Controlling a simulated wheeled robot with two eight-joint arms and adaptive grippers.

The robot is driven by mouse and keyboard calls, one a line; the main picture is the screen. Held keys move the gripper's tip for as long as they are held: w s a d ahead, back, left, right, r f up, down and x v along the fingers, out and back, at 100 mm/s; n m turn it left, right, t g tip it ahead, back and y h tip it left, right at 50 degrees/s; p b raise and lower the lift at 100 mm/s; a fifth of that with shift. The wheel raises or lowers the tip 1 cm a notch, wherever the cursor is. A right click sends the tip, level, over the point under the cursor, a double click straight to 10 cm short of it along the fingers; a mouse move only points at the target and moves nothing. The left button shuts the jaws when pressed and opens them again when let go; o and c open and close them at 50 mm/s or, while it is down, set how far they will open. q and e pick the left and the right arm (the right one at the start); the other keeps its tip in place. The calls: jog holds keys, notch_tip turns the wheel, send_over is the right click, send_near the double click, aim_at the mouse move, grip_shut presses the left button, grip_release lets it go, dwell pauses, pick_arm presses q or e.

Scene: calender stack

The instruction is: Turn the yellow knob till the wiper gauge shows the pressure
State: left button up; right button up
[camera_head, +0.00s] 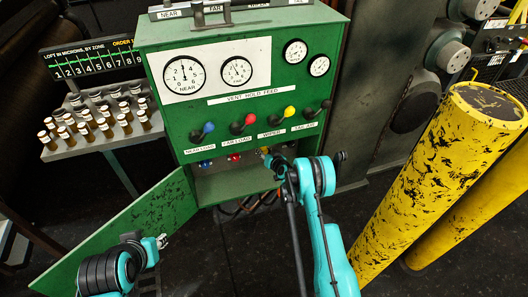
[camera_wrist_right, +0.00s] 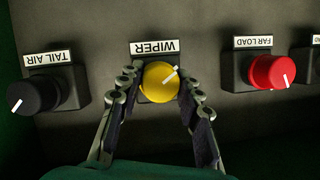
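The yellow knob (camera_wrist_right: 158,82) sits under the WIPER label, upside down in the right wrist view. Its white mark points to the upper right there. My right gripper (camera_wrist_right: 160,76) has a finger on each side of it, pads against its sides. In the head view my right gripper (camera_head: 268,158) is at the lower knob row and mostly hides the yellow knob. Two small gauges (camera_head: 295,51) (camera_head: 319,66) are at the panel's upper right; their labels and needles are too small to read. My left gripper (camera_head: 162,241) is by the open door, its fingers unclear.
The red FAR LOAD knob (camera_wrist_right: 272,72) and black TAIL AIR knob (camera_wrist_right: 34,92) flank the yellow one. Coloured levers (camera_head: 289,112) stand above the knobs. The green door (camera_head: 125,232) hangs open at left. Yellow posts (camera_head: 440,165) stand at right.

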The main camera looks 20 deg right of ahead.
jog(key=shift+n+h, duration=0.3)
jog(key=o, duration=1.2)
jog(key=shift+c, duration=0.2)
jog(key=v, duration=0.7)
jog(key=shift+s, duration=0.2)
